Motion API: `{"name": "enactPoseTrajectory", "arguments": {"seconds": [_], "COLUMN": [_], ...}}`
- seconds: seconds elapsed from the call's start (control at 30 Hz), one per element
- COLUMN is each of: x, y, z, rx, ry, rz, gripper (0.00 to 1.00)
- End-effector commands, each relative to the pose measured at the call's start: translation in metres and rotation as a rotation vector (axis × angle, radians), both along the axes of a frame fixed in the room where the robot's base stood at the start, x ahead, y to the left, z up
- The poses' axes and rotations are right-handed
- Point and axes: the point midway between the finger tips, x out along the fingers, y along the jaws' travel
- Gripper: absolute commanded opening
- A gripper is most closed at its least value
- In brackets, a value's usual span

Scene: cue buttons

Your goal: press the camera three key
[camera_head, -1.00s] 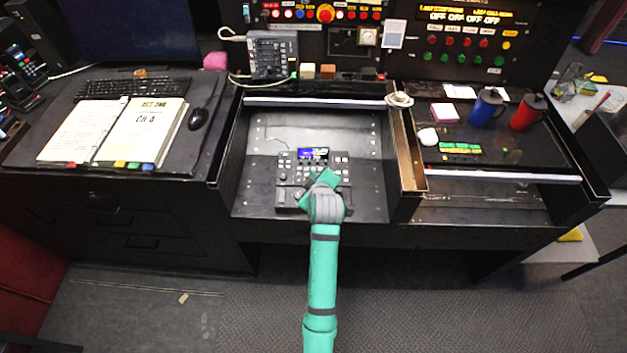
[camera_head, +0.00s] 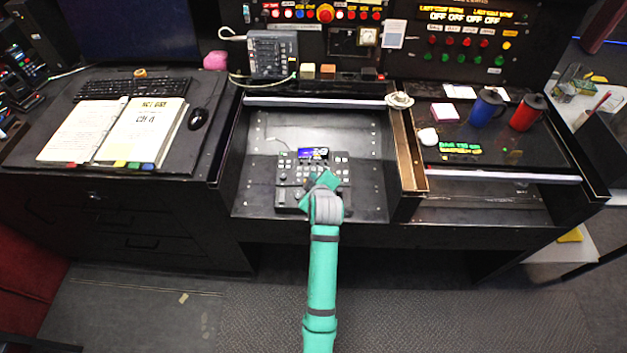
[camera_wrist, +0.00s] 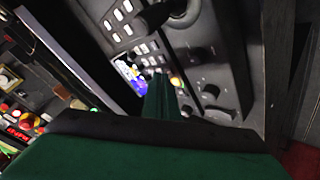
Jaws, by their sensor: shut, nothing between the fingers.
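A dark control panel (camera_head: 287,172) with small keys, knobs and a lit blue screen (camera_head: 313,153) lies in the recessed bay of the desk. I cannot read which key is camera three. My gripper (camera_head: 324,181) reaches over the panel's middle and right part and hides some of its keys. In the wrist view the shut green fingers (camera_wrist: 162,98) point down at the panel, close to pale keys and a yellow lit one (camera_wrist: 176,81). The screen also shows there (camera_wrist: 130,75). I cannot tell whether the fingertips touch a key.
Bay walls stand on both sides of the panel, with a brown-edged divider (camera_head: 410,150) on the right. A blue mug (camera_head: 486,107) and red mug (camera_head: 527,112) stand farther right. An open binder (camera_head: 130,130) and mouse (camera_head: 199,119) lie left.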

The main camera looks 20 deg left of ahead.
Motion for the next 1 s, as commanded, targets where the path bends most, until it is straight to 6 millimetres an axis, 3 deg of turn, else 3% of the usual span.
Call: {"name": "enactPoseTrajectory", "arguments": {"seconds": [0.73,1.0], "x": [0.0005,-0.0005], "y": [0.0001,-0.0002], "z": [-0.0049,0.0037], "rx": [0.000,0.000], "ry": [0.000,0.000], "rz": [0.000,0.000], "gripper": [0.00,0.00]}}
